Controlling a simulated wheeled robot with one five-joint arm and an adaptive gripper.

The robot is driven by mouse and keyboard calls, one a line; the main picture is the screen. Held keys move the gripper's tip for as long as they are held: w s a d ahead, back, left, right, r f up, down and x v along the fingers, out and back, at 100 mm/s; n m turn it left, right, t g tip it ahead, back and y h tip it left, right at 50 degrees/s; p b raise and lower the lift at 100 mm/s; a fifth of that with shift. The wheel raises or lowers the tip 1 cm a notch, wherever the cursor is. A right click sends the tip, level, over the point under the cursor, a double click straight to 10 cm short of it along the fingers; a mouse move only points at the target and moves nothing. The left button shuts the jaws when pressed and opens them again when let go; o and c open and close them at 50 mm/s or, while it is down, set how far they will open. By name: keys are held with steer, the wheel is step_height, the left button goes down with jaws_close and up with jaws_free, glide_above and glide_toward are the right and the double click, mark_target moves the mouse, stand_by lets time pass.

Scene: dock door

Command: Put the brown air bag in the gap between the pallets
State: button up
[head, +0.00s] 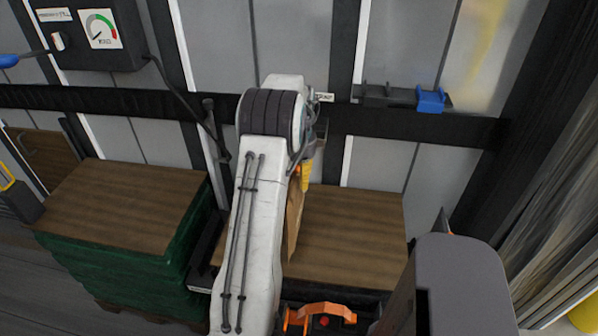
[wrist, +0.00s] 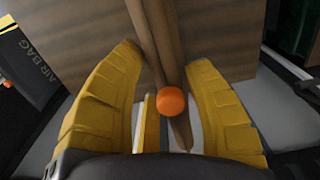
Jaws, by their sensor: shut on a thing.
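The brown air bag (head: 294,218) hangs edge-on below my arm in the head view, over the right pallet load. In the wrist view it is a thin brown strip (wrist: 146,25) with an orange valve cap near my fingers. My gripper (head: 306,176) has yellow fingers and is shut on the bag; the fingers also show in the wrist view (wrist: 163,85). The left pallet load (head: 125,205) has a brown wooden top and green sides. The right pallet load (head: 350,235) has a similar top. The gap between them is dark and partly hidden by my arm.
A gauge box (head: 100,28) hangs on the wall at upper left. A small shelf with a blue item (head: 430,100) is on the wall at right. An orange handle (head: 320,312) shows at the bottom. A dark panel marked AIR BAG (wrist: 35,65) is in the wrist view.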

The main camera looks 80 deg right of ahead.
steer(key=shift+d+p, duration=0.15)
steer(key=shift+p, duration=0.45)
steer(key=shift+d+f, duration=0.1)
steer(key=shift+f, duration=0.35)
steer(key=o, duration=1.2)
